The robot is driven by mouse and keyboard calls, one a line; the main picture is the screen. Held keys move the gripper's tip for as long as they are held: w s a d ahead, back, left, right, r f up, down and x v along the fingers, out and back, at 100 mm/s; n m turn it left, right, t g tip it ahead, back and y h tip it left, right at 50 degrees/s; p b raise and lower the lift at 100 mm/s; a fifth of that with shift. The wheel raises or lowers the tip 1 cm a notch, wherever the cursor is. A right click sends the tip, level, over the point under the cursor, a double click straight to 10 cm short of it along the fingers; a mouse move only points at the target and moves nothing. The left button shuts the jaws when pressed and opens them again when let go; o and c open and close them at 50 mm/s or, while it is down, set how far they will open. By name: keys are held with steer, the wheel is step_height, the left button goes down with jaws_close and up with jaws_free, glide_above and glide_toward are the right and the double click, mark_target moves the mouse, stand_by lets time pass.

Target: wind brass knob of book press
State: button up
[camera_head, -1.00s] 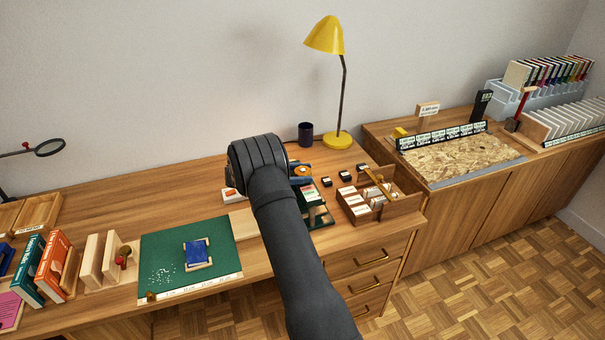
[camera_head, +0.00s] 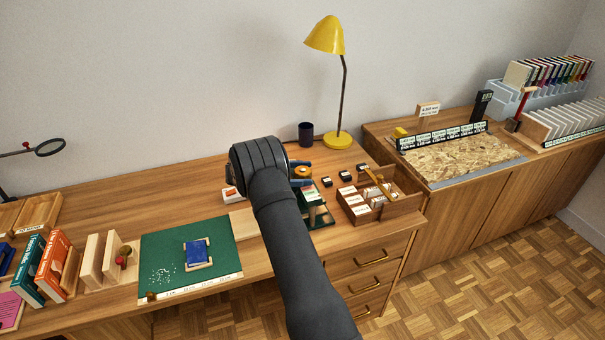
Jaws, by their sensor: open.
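The book press (camera_head: 318,216), a dark green stand, sits on the desk just right of my forearm, which hides part of it. A round orange-gold knob (camera_head: 303,172) shows above it. My gripper (camera_head: 306,173) points right from the dark wrist, with one blue-grey finger on the far side of the knob and one on the near side. The jaws are open around it. I cannot tell whether either finger touches the knob.
A compartmented wooden box (camera_head: 355,212) with cards stands close right of the press. Small dark blocks (camera_head: 345,176) and a yellow lamp (camera_head: 337,140) are behind. A green mat (camera_head: 160,245) lies left, holding a blue book (camera_head: 196,252).

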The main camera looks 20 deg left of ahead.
steer(key=v, duration=0.7)
steer(key=shift+a, duration=0.2)
steer(key=shift+s, duration=0.15)
